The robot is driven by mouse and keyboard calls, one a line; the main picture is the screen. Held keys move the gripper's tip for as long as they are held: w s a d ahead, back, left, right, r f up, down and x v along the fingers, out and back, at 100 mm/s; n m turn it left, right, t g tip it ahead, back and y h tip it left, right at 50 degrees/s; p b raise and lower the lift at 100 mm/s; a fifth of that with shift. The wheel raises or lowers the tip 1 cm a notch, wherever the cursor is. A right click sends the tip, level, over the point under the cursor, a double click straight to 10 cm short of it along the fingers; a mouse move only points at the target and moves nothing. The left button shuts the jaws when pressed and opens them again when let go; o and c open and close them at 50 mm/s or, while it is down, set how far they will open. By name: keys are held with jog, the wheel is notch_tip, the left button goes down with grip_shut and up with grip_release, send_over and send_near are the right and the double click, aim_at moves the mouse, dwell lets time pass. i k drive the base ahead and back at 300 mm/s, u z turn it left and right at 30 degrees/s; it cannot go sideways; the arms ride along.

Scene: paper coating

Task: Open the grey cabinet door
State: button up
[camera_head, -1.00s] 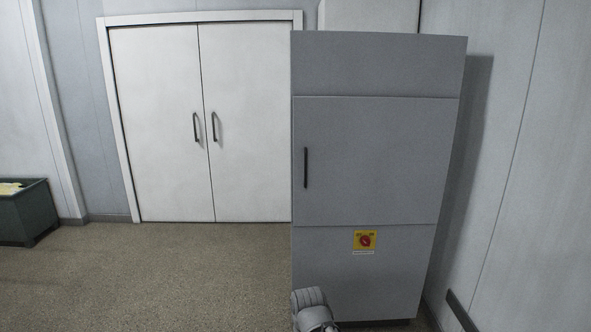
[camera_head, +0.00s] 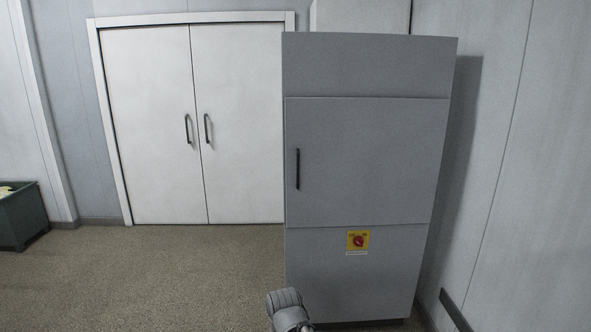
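The grey cabinet (camera_head: 370,65) stands right of centre against the right-hand wall. Its door (camera_head: 370,160) is the middle panel and is shut. A dark vertical handle (camera_head: 298,169) is on the door's left edge. A yellow plate with a red rotary switch (camera_head: 358,241) is on the panel below the door. Part of my arm shows at the bottom edge, in front of the cabinet's lower left corner. My gripper's fingers are not visible, and nothing touches the handle.
White double doors (camera_head: 150,120) with two dark handles are shut in the back wall, left of the cabinet. A dark green bin (camera_head: 20,218) stands at the far left. The speckled floor (camera_head: 150,280) between them is clear. The right wall (camera_head: 530,180) is close to the cabinet.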

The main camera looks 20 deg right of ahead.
aim_at(349, 161)
jog(key=u, duration=0.05)
jog(key=i, duration=0.95)
jog(key=z, duration=0.05)
